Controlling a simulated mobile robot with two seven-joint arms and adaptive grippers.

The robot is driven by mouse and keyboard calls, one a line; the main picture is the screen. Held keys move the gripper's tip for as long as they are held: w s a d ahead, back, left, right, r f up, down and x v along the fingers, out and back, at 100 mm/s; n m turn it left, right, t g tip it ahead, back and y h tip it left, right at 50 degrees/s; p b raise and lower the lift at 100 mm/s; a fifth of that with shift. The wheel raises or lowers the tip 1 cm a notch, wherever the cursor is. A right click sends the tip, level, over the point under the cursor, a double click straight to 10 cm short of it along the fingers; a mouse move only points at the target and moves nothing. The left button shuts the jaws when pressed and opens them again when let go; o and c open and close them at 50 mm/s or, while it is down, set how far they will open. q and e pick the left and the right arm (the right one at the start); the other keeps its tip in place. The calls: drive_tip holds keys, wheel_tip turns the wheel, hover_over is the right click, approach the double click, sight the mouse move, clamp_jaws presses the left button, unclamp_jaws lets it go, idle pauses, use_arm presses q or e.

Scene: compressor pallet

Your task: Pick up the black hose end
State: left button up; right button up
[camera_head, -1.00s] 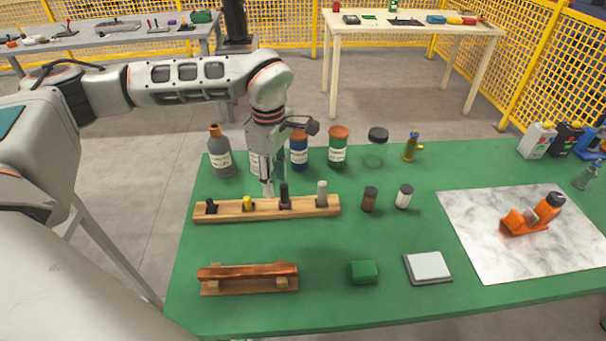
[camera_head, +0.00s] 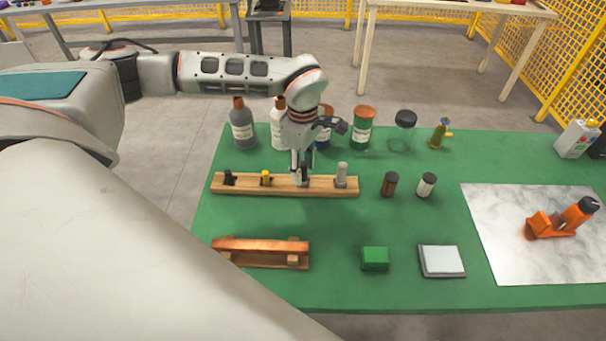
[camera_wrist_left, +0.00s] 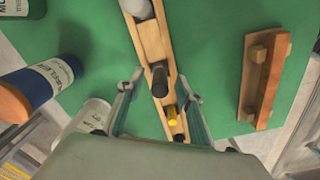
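A tall black piece (camera_head: 304,173) stands upright in the wooden rack (camera_head: 323,190); in the left wrist view it shows as a round black top (camera_wrist_left: 160,76). A shorter black piece (camera_head: 229,177) stands at the rack's left end. I cannot tell which one the task calls the hose end. My left gripper (camera_head: 300,180) points down at the tall black piece. In the left wrist view its fingers (camera_wrist_left: 162,85) are spread on either side of that piece, with gaps. My right gripper is not in view.
A yellow piece (camera_head: 266,177) and a grey piece (camera_head: 341,174) flank the tall black one in the rack. Bottles, including a grey one (camera_head: 242,128), stand behind it. In front are a copper-coloured bar (camera_head: 262,245) and a green block (camera_head: 375,258).

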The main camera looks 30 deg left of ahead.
use_arm(q)
clamp_jaws()
drive_tip(key=shift+r, duration=0.15)
